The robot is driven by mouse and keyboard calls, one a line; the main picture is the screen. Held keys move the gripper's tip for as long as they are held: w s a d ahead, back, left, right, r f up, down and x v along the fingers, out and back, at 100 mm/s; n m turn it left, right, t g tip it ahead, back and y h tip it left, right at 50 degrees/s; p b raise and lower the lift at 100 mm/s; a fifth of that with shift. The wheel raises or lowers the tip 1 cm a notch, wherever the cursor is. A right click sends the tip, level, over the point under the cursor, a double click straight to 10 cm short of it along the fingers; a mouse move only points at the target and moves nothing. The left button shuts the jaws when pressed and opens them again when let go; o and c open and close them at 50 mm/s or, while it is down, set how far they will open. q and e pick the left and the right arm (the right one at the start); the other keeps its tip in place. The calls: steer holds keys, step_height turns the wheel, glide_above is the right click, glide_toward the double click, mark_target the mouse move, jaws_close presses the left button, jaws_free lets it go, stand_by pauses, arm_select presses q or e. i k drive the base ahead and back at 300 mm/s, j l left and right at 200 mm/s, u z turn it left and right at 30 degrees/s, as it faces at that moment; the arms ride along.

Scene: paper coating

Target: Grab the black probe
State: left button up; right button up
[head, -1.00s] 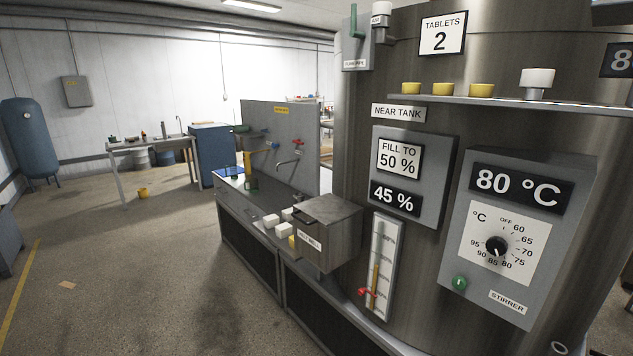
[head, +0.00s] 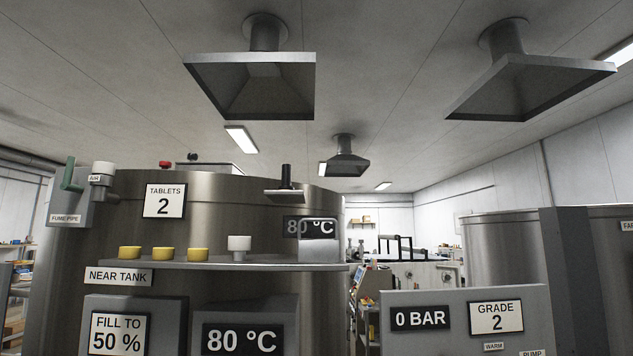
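A black upright object (head: 286,177), which looks like the black probe, stands on a small grey bracket (head: 285,196) near the top right of the near tank (head: 235,215). It has a thin dark stem and a wider dark base. A smaller black knob (head: 193,157) and a red one (head: 165,164) show at the tank's top edge. Neither of my grippers is in view.
A fume pipe box (head: 72,205) is at the left. A grey panel reading 0 BAR (head: 465,300) stands at the lower right. Extraction hoods (head: 250,85) hang overhead.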

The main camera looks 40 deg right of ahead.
mark_target(286, 169)
steer(key=z, duration=1)
steer(key=k+j, duration=0.1)
steer(key=z, duration=0.05)
